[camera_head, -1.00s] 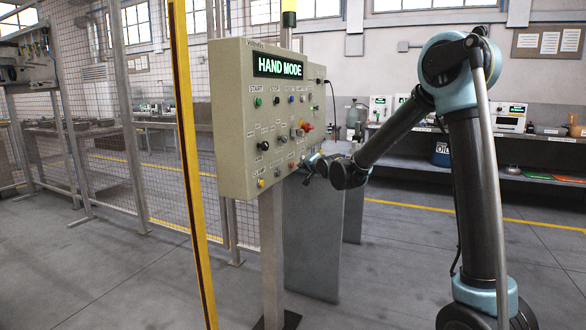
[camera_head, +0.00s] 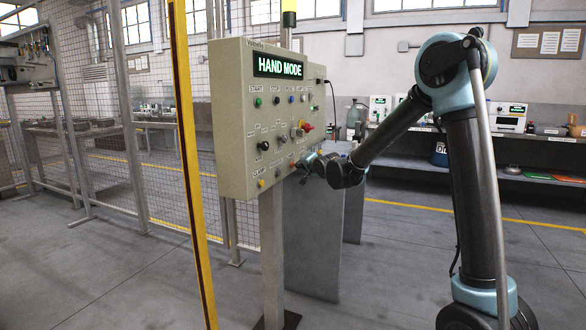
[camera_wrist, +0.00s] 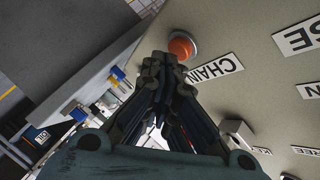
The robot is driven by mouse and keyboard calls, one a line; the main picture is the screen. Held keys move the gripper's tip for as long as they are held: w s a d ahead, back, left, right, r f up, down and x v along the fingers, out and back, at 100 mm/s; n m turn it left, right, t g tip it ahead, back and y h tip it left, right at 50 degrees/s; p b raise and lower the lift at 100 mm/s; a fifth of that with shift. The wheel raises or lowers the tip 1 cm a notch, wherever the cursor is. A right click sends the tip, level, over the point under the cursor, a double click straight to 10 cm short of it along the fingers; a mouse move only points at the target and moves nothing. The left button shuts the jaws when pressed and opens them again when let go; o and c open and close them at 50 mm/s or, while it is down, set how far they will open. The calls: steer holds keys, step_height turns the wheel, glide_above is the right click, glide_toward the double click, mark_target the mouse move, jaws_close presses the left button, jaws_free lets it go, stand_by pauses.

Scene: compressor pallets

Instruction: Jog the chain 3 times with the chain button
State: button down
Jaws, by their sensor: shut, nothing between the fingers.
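The control panel (camera_head: 232,120) is a beige box on a post, with a green "HAND MODE" display (camera_head: 279,67) and rows of buttons and knobs. In the wrist view an orange-red round button (camera_wrist: 182,45) sits on the panel face beside a "CHAIN" label (camera_wrist: 216,69). My gripper (camera_wrist: 162,62) is shut and empty, its fingertips just beside and below that button in the picture. I cannot tell whether they touch it. In the head view my gripper (camera_head: 303,168) is at the panel's lower right edge and partly hidden by my wrist.
A yellow post (camera_head: 190,150) stands left of the panel, with a mesh fence behind it. A workbench (camera_head: 470,165) with devices and containers runs along the back wall at right. The floor in front of the panel is clear.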

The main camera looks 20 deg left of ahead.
steer(key=shift+a, duration=0.4)
stand_by(0.4)
steer(key=shift+d, duration=0.1)
steer(key=shift+s+d, duration=0.1)
steer(key=shift+d, duration=0.8)
steer(key=shift+s+d, duration=0.15)
steer(key=shift+d, duration=1.35)
steer(key=shift+s+d, duration=0.1)
steer(key=shift+d, duration=1.35)
